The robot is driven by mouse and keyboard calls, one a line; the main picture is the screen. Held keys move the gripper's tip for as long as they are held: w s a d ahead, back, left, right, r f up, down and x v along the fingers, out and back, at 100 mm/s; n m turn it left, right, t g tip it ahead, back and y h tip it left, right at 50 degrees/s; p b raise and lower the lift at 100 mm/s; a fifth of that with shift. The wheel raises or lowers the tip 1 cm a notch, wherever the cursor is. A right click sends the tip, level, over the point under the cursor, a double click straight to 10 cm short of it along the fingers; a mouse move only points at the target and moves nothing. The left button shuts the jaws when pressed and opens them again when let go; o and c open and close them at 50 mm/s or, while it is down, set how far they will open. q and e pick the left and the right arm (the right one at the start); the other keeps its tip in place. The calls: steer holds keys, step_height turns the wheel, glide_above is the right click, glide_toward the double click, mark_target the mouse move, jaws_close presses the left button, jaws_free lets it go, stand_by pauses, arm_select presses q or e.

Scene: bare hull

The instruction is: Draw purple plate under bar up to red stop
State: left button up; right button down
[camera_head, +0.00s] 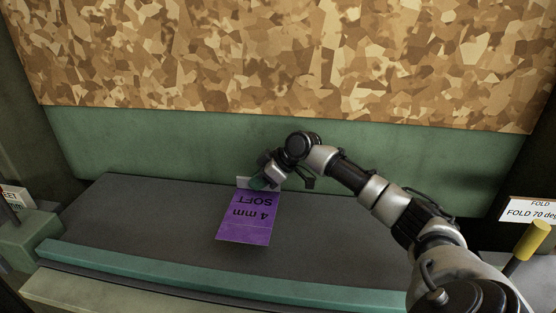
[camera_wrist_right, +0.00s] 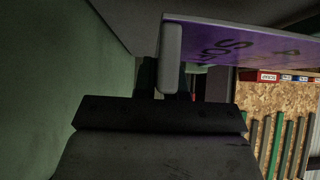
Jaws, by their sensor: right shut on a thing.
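The purple plate (camera_head: 245,231), marked "4 mm SOFT" upside down, is over the dark grey bed (camera_head: 150,215) near its middle. My right gripper (camera_head: 262,184) is shut at the plate's far edge, by a pale grey piece (camera_head: 243,182). In the right wrist view the plate (camera_wrist_right: 275,45) shows from a low angle, with the pale grey piece (camera_wrist_right: 171,58) at its edge by the fingers. I cannot tell whether the plate touches the bed. A teal bar (camera_head: 200,276) runs along the bed's near side. I cannot make out a red stop. My left gripper is out of view.
A green wall (camera_head: 170,140) stands behind the bed, with a patterned tan panel (camera_head: 280,60) above it. A yellow-topped lever (camera_head: 533,240) and a "FOLD 70" sign (camera_head: 530,211) are at right. A green block (camera_head: 28,238) is at left. The bed left of the plate is clear.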

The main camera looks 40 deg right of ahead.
mark_target(244, 192)
steer(key=a, duration=0.1)
steer(key=w+a+p, duration=0.1)
steer(key=a, duration=0.1)
steer(key=shift+w+r+p, duration=0.15)
steer(key=shift+p, duration=0.15)
steer(key=shift+w+a, duration=0.1)
steer(key=shift+a, duration=0.2)
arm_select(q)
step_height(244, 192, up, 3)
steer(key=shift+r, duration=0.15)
arm_select(e)
steer(key=shift+f, duration=0.35)
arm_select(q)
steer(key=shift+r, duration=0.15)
